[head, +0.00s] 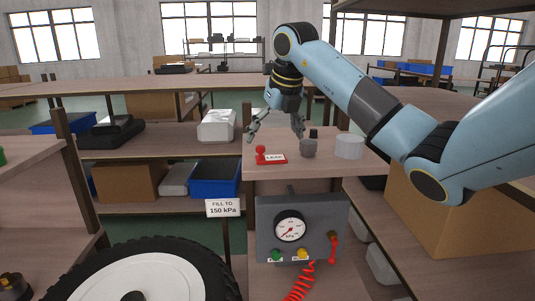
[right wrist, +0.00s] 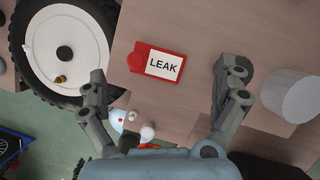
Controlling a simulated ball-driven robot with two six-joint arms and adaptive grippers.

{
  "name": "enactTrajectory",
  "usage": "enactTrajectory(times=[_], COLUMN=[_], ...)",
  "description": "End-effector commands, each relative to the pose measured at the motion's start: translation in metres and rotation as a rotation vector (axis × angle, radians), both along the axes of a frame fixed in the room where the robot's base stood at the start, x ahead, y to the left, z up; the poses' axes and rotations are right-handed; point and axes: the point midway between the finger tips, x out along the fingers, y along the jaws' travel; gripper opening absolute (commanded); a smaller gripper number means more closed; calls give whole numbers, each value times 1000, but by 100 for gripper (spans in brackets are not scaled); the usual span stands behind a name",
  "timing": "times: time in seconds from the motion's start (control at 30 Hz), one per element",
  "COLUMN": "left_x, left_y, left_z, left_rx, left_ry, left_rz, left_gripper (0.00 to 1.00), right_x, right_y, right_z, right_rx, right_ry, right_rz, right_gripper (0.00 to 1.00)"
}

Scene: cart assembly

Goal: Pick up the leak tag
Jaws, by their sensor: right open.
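The leak tag (head: 270,157) is a red tag with a white label reading LEAK. It lies on the small wooden shelf above the gauge panel. It also shows in the right wrist view (right wrist: 157,64), flat on the wood near the top middle. My right gripper (head: 274,136) is open and empty above the shelf, just over the tag. In the right wrist view its two fingers (right wrist: 158,85) are spread wide, one on either side of the tag's line and apart from it. My left gripper is not in view.
A dark grey round part (head: 309,148) and a white cylinder (head: 349,146) stand on the shelf right of the tag. Below is the gauge panel (head: 325,237) with a red coiled hose (head: 299,284). A wheel (head: 140,275) is at lower left. A FILL TO 150 kPa sign (head: 223,208) hangs left.

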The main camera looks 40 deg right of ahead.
Motion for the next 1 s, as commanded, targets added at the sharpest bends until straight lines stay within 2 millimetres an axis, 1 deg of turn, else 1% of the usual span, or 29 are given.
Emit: enactTrajectory(times=[0.03,0.13,0.2,0.3,0.53,0.57,1.0], left_x=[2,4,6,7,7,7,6], left_y=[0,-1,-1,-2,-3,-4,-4], left_z=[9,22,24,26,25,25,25], left_rx=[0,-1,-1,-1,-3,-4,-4], left_ry=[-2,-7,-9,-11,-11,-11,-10], left_rz=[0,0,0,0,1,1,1], left_gripper=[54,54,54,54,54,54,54], right_x=[1,7,12,15,16,16,16], right_y=[2,4,2,1,0,0,0], right_z=[-4,-19,-29,-38,-42,-42,-42], right_rx=[4,4,2,2,0,0,0], right_ry=[6,6,4,2,1,1,1], right_rz=[-1,0,-2,0,0,0,0], right_gripper=[100,100,100,100,100,99,41])
